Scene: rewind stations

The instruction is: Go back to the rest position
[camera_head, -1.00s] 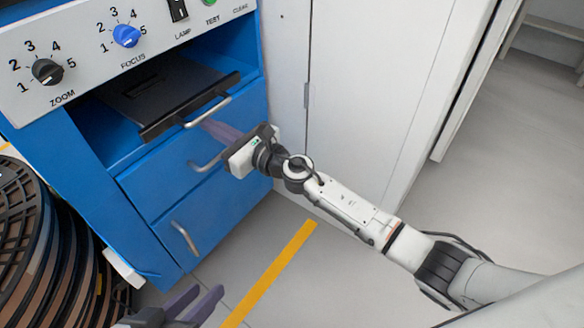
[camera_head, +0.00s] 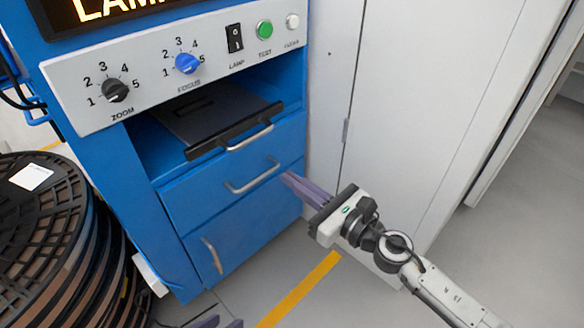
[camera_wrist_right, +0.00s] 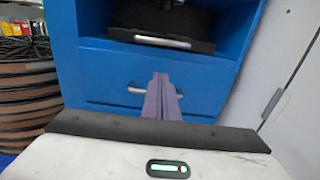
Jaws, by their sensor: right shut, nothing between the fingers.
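My right gripper (camera_head: 291,179) is in front of the blue cabinet, its purple fingers together and empty, pointing at the drawer front. In the right wrist view the shut fingers (camera_wrist_right: 163,78) overlap the middle drawer's handle in the picture; no contact is clear.
The blue cabinet (camera_head: 262,205) has a control panel (camera_head: 140,72), a black tray (camera_head: 222,120) in its open slot and a closed drawer (camera_head: 215,200). Stacked reels (camera_head: 35,235) stand at left. A white cabinet (camera_head: 410,100) stands at right. Grey floor with a yellow line (camera_head: 300,290) lies below.

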